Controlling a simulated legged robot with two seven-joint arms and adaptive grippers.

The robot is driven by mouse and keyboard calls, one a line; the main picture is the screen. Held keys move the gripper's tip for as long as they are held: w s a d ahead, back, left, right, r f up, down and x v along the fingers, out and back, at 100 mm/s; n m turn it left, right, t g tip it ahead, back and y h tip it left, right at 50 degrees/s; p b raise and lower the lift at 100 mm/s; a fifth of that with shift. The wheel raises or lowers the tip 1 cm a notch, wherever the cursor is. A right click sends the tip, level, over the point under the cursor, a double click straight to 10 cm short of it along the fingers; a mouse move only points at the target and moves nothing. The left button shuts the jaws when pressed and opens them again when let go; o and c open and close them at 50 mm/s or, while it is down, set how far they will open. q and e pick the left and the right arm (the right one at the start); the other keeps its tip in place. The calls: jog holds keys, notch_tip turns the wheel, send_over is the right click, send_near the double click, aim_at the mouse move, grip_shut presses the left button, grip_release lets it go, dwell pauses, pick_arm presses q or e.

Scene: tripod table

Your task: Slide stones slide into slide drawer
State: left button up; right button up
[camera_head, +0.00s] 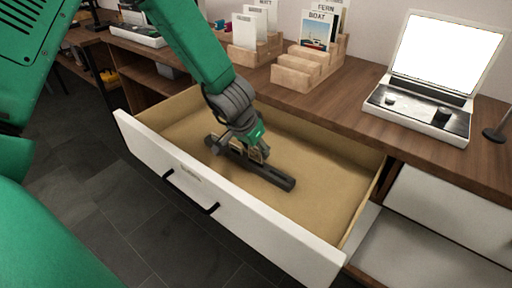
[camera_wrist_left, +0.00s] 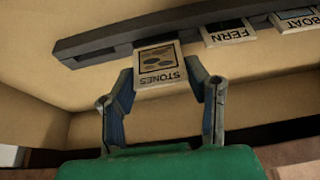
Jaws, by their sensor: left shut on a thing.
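The stones slide (camera_wrist_left: 160,65) is a small pale square labelled STONES with a dark picture. In the left wrist view it is between the two fingers of my left gripper (camera_wrist_left: 163,92), which is shut on it. Its far edge is against or just over the dark slotted rail (camera_wrist_left: 100,44); I cannot tell whether it is seated. A FERN slide (camera_wrist_left: 229,35) and a BOAT slide (camera_wrist_left: 297,19) are at the rail to its right. In the head view my left gripper (camera_head: 256,151) is down inside the open drawer (camera_head: 325,196), over the rail (camera_head: 273,176). My right gripper is out of view.
The drawer's white front (camera_head: 215,207) has a black handle (camera_head: 190,192). Wooden holders (camera_head: 297,73) with picture cards stand on the desk behind. A light box with a bright screen (camera_head: 445,52) stands at the right. The drawer floor right of the rail is bare.

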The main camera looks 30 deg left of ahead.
aim_at(255, 154)
pick_arm(q)
jog(key=shift+p, duration=0.4)
jog(key=shift+f, duration=0.1)
dwell(0.6)
jog(key=shift+f+b, duration=0.85)
jog(key=shift+f, duration=0.7)
jog(key=o, duration=0.8)
jog(key=shift+o, duration=0.2)
jog(key=shift+r, duration=0.15)
notch_tip(255, 154, up, 9)
jog(key=p, duration=0.9)
jog(key=shift+p, duration=0.4)
